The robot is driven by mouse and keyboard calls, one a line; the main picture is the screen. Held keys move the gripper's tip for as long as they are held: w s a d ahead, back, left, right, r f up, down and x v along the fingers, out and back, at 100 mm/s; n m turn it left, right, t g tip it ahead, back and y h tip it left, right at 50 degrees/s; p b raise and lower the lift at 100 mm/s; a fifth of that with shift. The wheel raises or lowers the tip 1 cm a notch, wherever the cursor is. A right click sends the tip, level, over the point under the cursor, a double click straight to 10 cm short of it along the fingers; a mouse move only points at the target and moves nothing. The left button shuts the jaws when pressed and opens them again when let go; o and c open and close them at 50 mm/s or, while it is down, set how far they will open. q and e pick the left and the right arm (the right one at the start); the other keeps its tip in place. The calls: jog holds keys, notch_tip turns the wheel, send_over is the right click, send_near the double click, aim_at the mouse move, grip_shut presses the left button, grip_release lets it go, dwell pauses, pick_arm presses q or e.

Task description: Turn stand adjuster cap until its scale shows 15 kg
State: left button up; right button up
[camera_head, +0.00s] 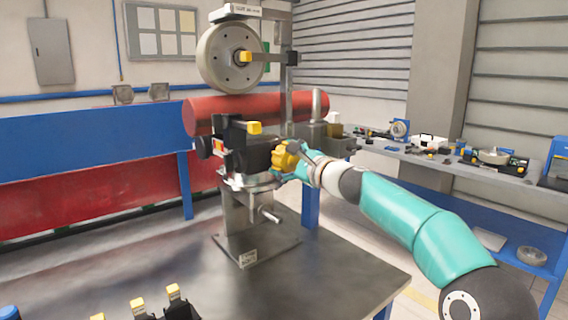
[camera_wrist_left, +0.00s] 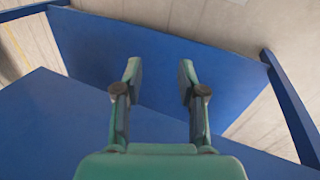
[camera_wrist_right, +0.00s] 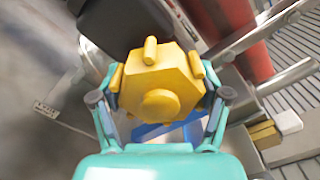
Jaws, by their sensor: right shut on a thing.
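The stand adjuster cap is a yellow lobed knob (camera_head: 285,157) on the right side of the dark stand mechanism (camera_head: 247,152). In the right wrist view the yellow cap (camera_wrist_right: 160,88) fills the middle, with a round boss and a raised bar on it. No scale reading is legible. My left gripper (camera_wrist_left: 157,80) is open and empty, with blue panels beyond it; it is not in the head view.
The stand is on a grey metal table (camera_head: 330,270). A large grey wheel (camera_head: 229,57) hangs above, with a red cylinder (camera_head: 215,112) behind. Several yellow-topped black pieces (camera_head: 140,309) are at the front left. A side bench (camera_head: 470,172) holds parts at right.

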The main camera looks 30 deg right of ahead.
jog(key=shift+a+f, duration=0.1)
jog(key=shift+f, duration=0.1)
jog(key=o, duration=1.1)
jog(key=shift+o, duration=0.2)
jog(key=shift+r, duration=0.1)
jog(key=shift+s+r, duration=0.1)
jog(key=shift+s, duration=0.35)
jog(key=s+d, duration=0.1)
jog(key=s, duration=1)
